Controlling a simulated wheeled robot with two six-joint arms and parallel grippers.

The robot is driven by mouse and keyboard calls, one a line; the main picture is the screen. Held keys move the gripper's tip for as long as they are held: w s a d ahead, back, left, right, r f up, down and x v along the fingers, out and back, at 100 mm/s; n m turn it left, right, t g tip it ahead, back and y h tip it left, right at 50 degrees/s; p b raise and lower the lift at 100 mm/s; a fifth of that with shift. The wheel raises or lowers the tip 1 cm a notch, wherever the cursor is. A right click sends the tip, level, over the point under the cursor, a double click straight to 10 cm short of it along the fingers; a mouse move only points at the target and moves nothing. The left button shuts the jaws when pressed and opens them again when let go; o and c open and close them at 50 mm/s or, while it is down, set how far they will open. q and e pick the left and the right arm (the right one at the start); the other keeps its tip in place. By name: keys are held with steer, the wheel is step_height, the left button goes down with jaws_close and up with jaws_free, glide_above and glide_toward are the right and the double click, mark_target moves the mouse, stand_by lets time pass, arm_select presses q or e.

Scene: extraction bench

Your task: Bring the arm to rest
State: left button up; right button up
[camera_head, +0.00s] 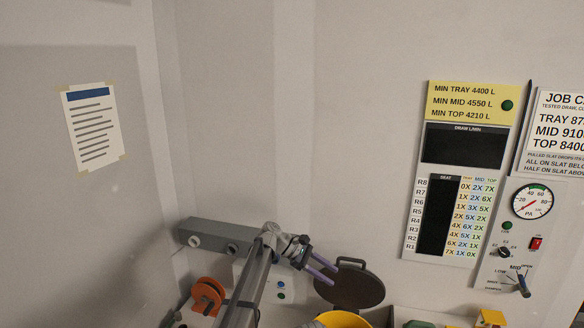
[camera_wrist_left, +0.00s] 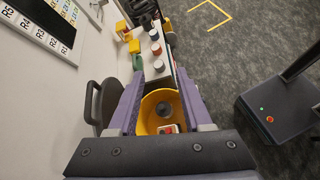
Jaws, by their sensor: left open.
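My left arm comes up from the bottom of the head view, and its left gripper (camera_head: 329,275) points right, in front of a dark round plate with a handle (camera_head: 356,287). Its two purple fingers are apart with nothing between them in the head view. In the left wrist view the open fingers (camera_wrist_left: 160,88) stand either side of a yellow round container (camera_wrist_left: 149,112), seen beyond them. A grey round piece and a small red-and-white piece show at the container. My right gripper is in neither view.
A grey box (camera_head: 215,236) on the wall and an orange reel (camera_head: 208,296) are near my arm. The yellow container's rim (camera_head: 340,319) is below the gripper. Panels with a gauge (camera_head: 532,201) hang at right. Several capped items line the bench (camera_wrist_left: 158,65); open carpet (camera_wrist_left: 245,60) lies beside it.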

arm_select(q)
steer(key=s+a+f+m+t+y, duration=0.1)
steer(key=s+a+f+m+y, duration=0.25)
steer(key=s+a, duration=0.65)
steer(key=s+a+f+m+t+y, duration=0.1)
steer(key=s+a+f+m+y, duration=0.3)
steer(key=s+a, duration=0.5)
steer(key=s+a+f+m+t+y, duration=0.15)
steer(key=s+a+m+y, duration=0.3)
steer(key=s+a, duration=0.55)
steer(key=s+d+f+m+b, duration=0.1)
steer(key=d+f+b, duration=0.3)
steer(key=f+b, duration=0.3)
steer(key=s+d+f+m+g+b, duration=0.1)
steer(key=d+f+b, duration=0.3)
steer(key=f+b, duration=0.4)
steer(key=s+d+f+m+b, duration=0.2)
steer(key=d+f+b, duration=0.1)
steer(key=f+b, duration=0.5)
steer(key=shift+s+d+f, duration=0.35)
steer(key=shift+d+f, duration=0.05)
steer(key=shift+f, duration=0.25)
